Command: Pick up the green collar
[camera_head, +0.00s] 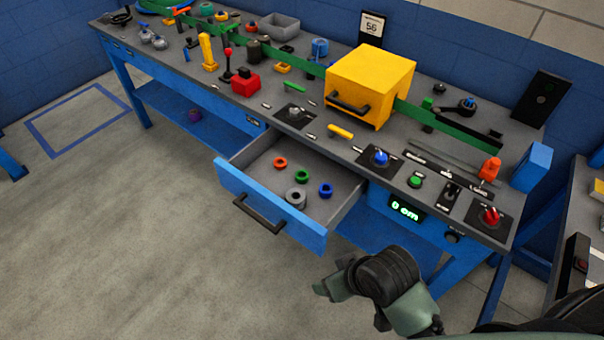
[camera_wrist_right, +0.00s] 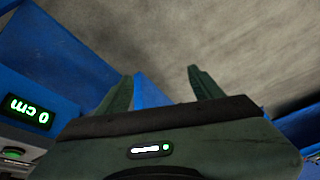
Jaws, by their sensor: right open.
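The green collar (camera_head: 303,176) is a small ring lying on the floor of the open drawer (camera_head: 268,217), between an orange ring (camera_head: 281,162) and a blue ring (camera_head: 326,190). My right gripper (camera_head: 347,303) is in front of the bench, to the lower right of the drawer and apart from the collar. In the right wrist view its two fingers (camera_wrist_right: 160,74) are spread with nothing between them, and the collar does not show there. My left gripper is not in view.
Grey rings (camera_head: 295,197) also lie in the drawer, close to the green collar. The drawer front has a dark handle (camera_head: 260,214). A yellow box (camera_head: 370,85) and knobs crowd the bench top above. The floor (camera_head: 150,240) at left is clear.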

